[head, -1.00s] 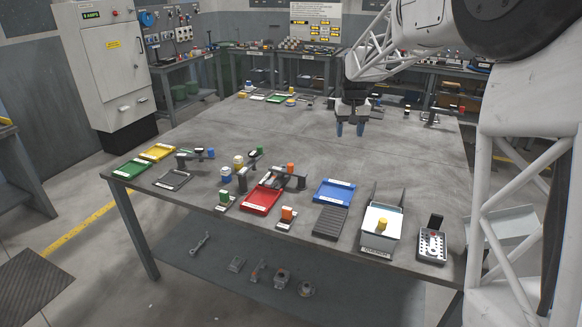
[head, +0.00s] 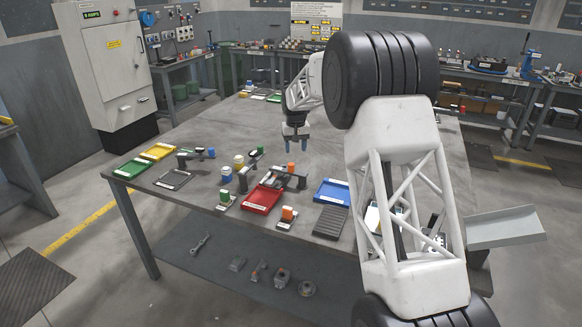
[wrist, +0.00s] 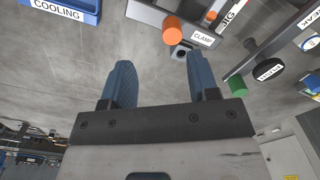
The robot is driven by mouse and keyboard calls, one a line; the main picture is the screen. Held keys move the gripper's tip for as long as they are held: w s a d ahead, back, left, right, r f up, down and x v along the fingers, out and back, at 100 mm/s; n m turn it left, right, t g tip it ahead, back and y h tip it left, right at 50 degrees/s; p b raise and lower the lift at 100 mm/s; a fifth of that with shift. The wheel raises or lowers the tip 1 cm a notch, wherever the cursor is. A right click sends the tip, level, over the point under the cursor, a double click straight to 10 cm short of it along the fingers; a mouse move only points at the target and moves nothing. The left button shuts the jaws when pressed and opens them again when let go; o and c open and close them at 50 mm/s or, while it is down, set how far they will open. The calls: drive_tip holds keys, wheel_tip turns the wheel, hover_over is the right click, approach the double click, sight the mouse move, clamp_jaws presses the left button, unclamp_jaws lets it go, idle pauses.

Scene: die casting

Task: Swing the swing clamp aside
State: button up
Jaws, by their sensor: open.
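The swing clamp, with its orange knob (head: 291,166), is on the dark jig beside the red tray in the head view. In the wrist view its orange knob (wrist: 172,30) and its white CLAMP label (wrist: 203,37) show near the top, beyond my fingertips. My gripper (head: 296,147) hangs over the table just behind the clamp in the head view. Its two blue fingers (wrist: 160,62) are apart with nothing between them, and they do not appear to touch the clamp. Much of the jig is cut off in the wrist view.
The blue COOLING tray (wrist: 60,12) is at upper left in the wrist view. A PUSH part (wrist: 268,72) with a green knob (wrist: 237,86) stands at the right. The red tray (head: 261,200) lies in front of the jig. The table behind is largely clear.

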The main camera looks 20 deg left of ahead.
sight(291, 164)
drive_tip(key=shift+w+a+f, duration=0.15)
drive_tip(key=shift+a+f, duration=0.65)
drive_tip(key=shift+a, duration=0.2)
drive_tip(key=shift+f, duration=0.1)
drive_tip(key=shift+f, duration=3.75)
clamp_jaws()
